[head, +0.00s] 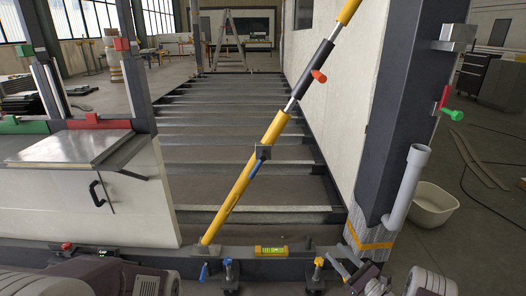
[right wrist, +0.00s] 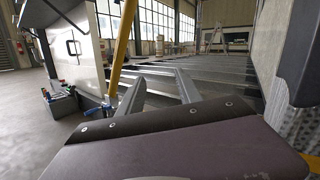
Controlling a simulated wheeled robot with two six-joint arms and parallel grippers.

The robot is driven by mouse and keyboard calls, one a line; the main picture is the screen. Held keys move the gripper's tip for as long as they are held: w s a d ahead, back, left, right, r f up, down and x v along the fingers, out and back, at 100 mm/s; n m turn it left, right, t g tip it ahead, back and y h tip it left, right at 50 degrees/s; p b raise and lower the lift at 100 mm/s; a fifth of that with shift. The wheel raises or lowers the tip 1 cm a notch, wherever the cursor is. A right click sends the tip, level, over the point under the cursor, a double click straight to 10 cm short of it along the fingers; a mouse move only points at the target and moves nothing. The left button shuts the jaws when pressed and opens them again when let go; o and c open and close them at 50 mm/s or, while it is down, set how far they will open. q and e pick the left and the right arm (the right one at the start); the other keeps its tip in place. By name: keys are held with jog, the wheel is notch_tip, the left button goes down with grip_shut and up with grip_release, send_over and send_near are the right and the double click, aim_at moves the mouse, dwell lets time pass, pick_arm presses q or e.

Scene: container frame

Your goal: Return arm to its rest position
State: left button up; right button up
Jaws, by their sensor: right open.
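My right gripper (head: 343,263) is low at the right of the head view, in front of the foot of the grey corner post. In the right wrist view its two grey fingers (right wrist: 159,76) stand apart with nothing between them, so it is open and empty. Beyond the fingers lie the floor beams of the frame. The dark links of my left arm (head: 85,283) show at the bottom left of the head view. Its gripper is not visible.
A yellow diagonal brace (head: 243,183) rises from the front sill, which carries a green spirit level (head: 271,251) and several small clamps. The corner post (head: 398,110) bears a grey pipe (head: 408,187). A white basin (head: 432,205) is at right, a white panel (head: 90,190) at left.

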jog(key=s+a+r+n+g+y+p, duration=0.1)
jog(key=s+a+r+n+g+y, duration=0.15)
jog(key=a+r+n+g, duration=0.5)
jog(key=s+a+r+n+g+y+p, duration=0.15)
jog(key=s+a+r+n+g, duration=0.25)
jog(key=a+r, duration=0.6)
jog(key=s+a+n+g+h+p, duration=0.1)
jog(key=s+a+n+g+h, duration=0.15)
jog(key=s, duration=0.35)
jog(key=s+a+n+g+h, duration=0.1)
jog(key=s+a+n+g, duration=0.15)
jog(key=s+a, duration=0.2)
jog(key=s+d+f+n+g+h, duration=0.1)
jog(key=s+d+n+h, duration=0.1)
jog(key=s, duration=0.2)
jog(key=s+d+f+n+h, duration=0.1)
jog(key=s+n+h, duration=0.15)
jog(key=s, duration=0.25)
jog(key=s+d+f+n+t+h+p, duration=0.1)
jog(key=s+d+f+n+h, duration=0.15)
jog(key=d, duration=0.35)
jog(key=s+d+f+n+t+h, duration=0.1)
jog(key=d+f+n+h, duration=0.25)
jog(key=d, duration=0.35)
notch_tip(320, 180, up, 38)
jog(key=w+h+p, duration=0.1)
jog(key=w+p, duration=0.1)
jog(key=p, duration=3.6)
jog(key=shift+r+m, duration=0.25)
jog(key=shift+m, duration=0.05)
